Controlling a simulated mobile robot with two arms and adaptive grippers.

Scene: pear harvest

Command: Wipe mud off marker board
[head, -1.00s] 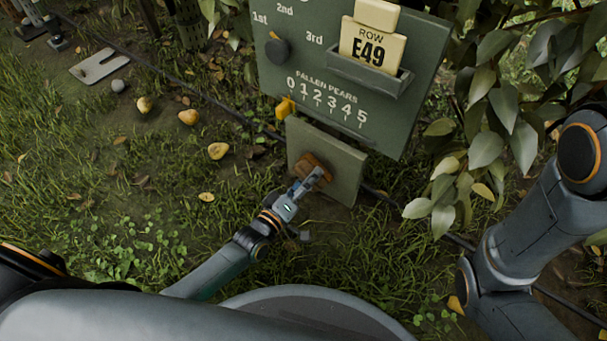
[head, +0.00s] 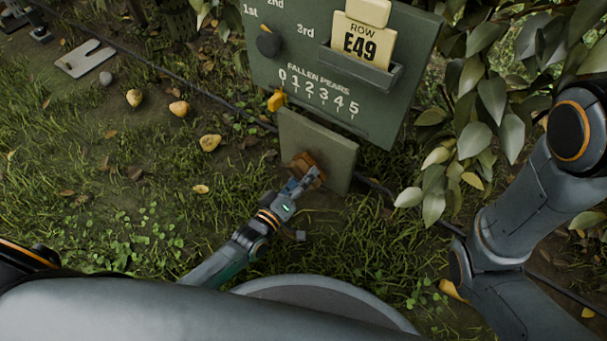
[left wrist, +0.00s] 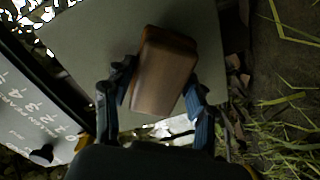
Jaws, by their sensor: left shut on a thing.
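The marker board is green, with white "FALLEN PEARS" lettering, and a smaller plain green panel (head: 335,157) hangs below its main face (head: 290,45). My left gripper (head: 308,173) is shut on a brown block (head: 303,160) in front of the small panel's lower part. In the left wrist view the brown block (left wrist: 162,75) sits between the two fingers of my left gripper (left wrist: 158,88), with the grey-green panel (left wrist: 95,45) behind it. I cannot tell whether the block touches the panel. I make out no clear mud; the block hides part of the panel. My right gripper is out of view.
A "ROW E49" card (head: 362,38) stands in a holder on the board. A yellow slider (head: 277,100) sits by the 0 mark. Leafy branches (head: 480,95) crowd the right. Several fallen pears (head: 179,107) lie on the grass at left. A dark hose crosses the ground.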

